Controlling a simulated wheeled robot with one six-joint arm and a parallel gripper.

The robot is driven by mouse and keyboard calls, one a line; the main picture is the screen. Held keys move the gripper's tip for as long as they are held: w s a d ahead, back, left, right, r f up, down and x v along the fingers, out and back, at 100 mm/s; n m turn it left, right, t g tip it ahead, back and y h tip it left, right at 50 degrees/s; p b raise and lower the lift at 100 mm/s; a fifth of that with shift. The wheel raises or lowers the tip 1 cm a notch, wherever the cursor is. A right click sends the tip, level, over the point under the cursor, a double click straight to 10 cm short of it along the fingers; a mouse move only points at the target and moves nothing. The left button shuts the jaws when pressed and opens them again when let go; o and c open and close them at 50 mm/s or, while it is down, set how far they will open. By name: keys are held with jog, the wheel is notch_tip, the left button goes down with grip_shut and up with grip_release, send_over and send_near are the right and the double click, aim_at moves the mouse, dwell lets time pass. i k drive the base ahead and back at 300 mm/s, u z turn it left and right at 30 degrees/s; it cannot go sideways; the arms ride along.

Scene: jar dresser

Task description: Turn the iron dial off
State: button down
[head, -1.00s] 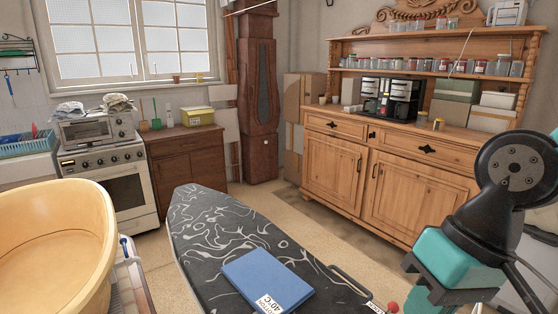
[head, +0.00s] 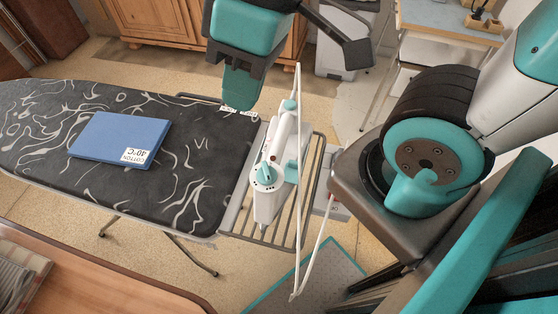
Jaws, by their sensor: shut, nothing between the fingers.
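The white and teal iron (head: 275,160) rests on the metal rack at the right end of the ironing board. Its round dial (head: 265,178), with a teal knob and dark marks around it, faces up toward the camera near the iron's lower end. The dial's setting is too small to read. My gripper (head: 240,103) hangs above the board's right end, up and left of the iron in the picture. It is shut and empty, apart from the dial. The iron's underside is hidden.
The ironing board (head: 200,190) carries a blue folded cloth (head: 120,140) labelled cotton 40°C. A white cord (head: 310,230) loops past the iron's right side. The wire rack (head: 300,215) extends around it. A wooden surface (head: 110,280) fills the lower left.

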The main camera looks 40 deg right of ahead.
aim_at(267, 176)
jog(key=u, duration=0.05)
jog(key=k, duration=0.5)
jog(key=u, duration=0.85)
jog(key=k, duration=1.3)
jog(key=z, duration=0.85)
jog(key=i, duration=0.95)
